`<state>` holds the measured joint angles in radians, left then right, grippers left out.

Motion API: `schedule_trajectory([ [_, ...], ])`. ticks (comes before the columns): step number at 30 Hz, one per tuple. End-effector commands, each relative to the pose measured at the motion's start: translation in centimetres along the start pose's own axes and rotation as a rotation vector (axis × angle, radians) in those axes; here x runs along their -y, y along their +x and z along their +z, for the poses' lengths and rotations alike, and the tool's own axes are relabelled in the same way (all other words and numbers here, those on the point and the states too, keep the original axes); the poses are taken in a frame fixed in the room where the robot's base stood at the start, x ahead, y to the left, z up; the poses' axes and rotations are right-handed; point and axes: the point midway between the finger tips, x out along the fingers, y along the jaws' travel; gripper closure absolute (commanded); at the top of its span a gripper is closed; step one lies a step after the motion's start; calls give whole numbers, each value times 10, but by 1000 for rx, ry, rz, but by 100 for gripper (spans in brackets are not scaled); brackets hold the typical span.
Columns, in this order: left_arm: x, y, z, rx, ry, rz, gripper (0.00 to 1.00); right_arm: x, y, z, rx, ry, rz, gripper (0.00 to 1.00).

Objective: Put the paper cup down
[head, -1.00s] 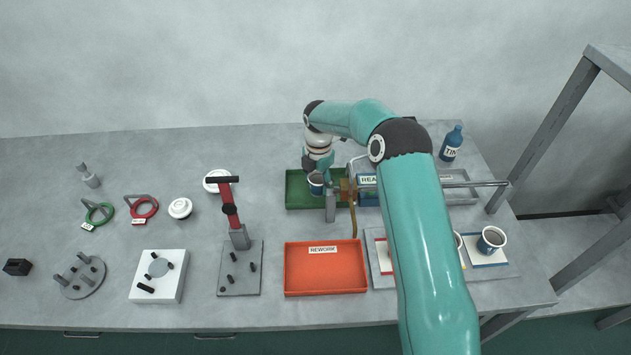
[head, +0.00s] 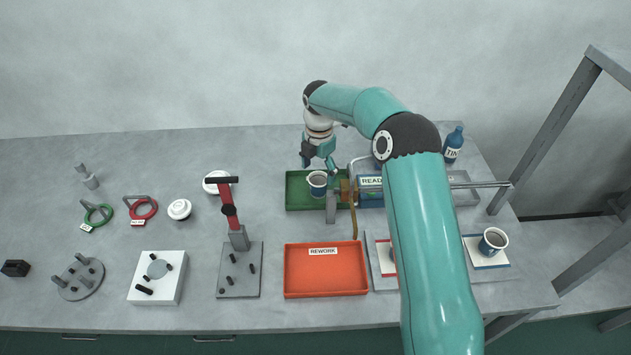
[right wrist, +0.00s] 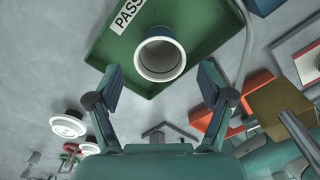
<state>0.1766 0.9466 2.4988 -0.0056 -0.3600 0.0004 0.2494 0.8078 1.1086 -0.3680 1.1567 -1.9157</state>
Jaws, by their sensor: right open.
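A paper cup (head: 317,184), blue with a white rim, stands upright in the green tray (head: 297,202). In the right wrist view the cup (right wrist: 161,56) shows from above, on the floor of the green tray (right wrist: 120,72) marked PASS. My right gripper (head: 318,163) is just above and behind the cup in the head view. In the right wrist view my right gripper (right wrist: 159,82) has its fingers wide apart, one on each side below the cup, not touching it. My left gripper is not in view.
An orange REWORK tray (head: 325,271) lies in front. A bench device with a metal rod (head: 480,184) and a blue READY tray (head: 369,195) are right of the green tray. Another cup (head: 492,241) stands at right. A red-handled lever (head: 229,209) rises at left.

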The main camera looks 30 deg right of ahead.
Motion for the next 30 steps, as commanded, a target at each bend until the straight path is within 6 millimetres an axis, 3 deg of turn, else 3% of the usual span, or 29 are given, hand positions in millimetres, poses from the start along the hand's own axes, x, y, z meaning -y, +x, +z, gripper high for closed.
schedule_trajectory([
  [6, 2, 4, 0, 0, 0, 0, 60, -1, -44, 0, 1, -1, 4, 20],
  [12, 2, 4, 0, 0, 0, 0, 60, -1, -66, -1, 0, -2, 1, 20],
  [30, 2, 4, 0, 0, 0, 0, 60, 0, -71, 0, 1, 0, 1, 20],
])
